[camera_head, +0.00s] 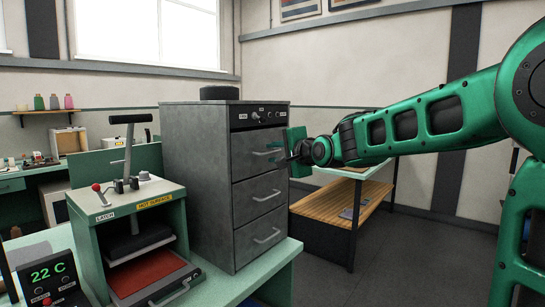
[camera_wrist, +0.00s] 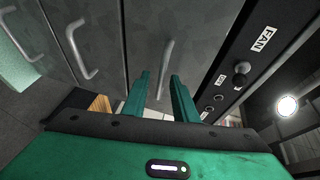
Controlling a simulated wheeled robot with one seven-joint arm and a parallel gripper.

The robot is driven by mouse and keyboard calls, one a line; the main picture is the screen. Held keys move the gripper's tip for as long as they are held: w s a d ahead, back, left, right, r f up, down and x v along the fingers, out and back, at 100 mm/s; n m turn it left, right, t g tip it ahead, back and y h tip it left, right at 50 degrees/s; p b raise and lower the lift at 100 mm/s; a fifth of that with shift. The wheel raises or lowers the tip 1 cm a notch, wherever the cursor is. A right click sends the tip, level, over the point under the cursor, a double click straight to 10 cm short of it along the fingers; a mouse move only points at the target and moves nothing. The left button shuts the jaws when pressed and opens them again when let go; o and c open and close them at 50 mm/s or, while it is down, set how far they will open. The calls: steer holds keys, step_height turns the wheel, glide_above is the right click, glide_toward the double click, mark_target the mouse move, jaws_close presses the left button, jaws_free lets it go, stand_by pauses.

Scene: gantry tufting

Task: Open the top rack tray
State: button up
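A grey metal rack (camera_head: 193,170) with three stacked trays stands on the green bench. Its top tray (camera_head: 249,156) looks shut, flush with the trays below. The top tray's bar handle shows in the wrist view (camera_wrist: 167,62), between the two green fingers. My gripper (camera_head: 283,157) is at the right end of this handle in the head view, and its fingers are apart in the wrist view (camera_wrist: 160,78). I cannot tell whether a finger touches the handle. The middle tray handle (camera_head: 268,196) and bottom tray handle (camera_head: 267,236) are clear of my gripper.
A control panel (camera_head: 258,115) with knobs, one labelled FAN in the wrist view, sits above the top tray. A green press (camera_head: 130,205) with a red pad stands left of the rack. A wooden-shelved table (camera_head: 335,205) stands behind my arm. Floor is open at right.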

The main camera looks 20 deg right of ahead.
jaws_close()
steer(key=shift+a+f, duration=0.1)
steer(key=shift+f, duration=0.1)
stand_by(1.2)
